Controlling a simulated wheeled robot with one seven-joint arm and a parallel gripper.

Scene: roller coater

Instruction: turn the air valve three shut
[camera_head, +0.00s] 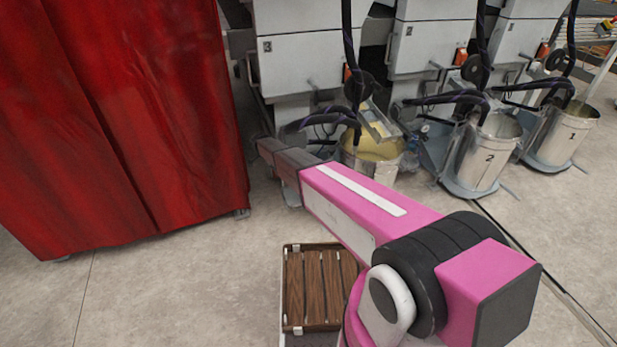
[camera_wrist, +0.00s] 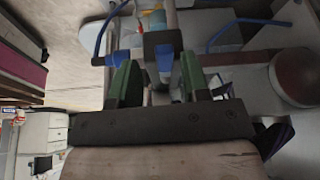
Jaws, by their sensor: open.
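My gripper (camera_head: 268,152) is at the far end of my pink arm in the head view, low in front of the machine marked 3 (camera_head: 285,50). In the wrist view the two green fingers of my gripper (camera_wrist: 156,70) are apart. A dark bracket with a blue part (camera_wrist: 165,58) shows between and just beyond the fingertips. I cannot tell whether this blue part is the air valve three or whether the fingers touch it. No valve can be made out in the head view, where my arm covers part of the machine's base.
A red curtain (camera_head: 130,120) hangs close on the left. A bucket of yellow liquid (camera_head: 375,155) stands right of my gripper, with black hoses above. Buckets 2 (camera_head: 488,155) and 1 (camera_head: 570,135) stand farther right. A slatted wooden top (camera_head: 315,285) is below my arm. Floor is free at front left.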

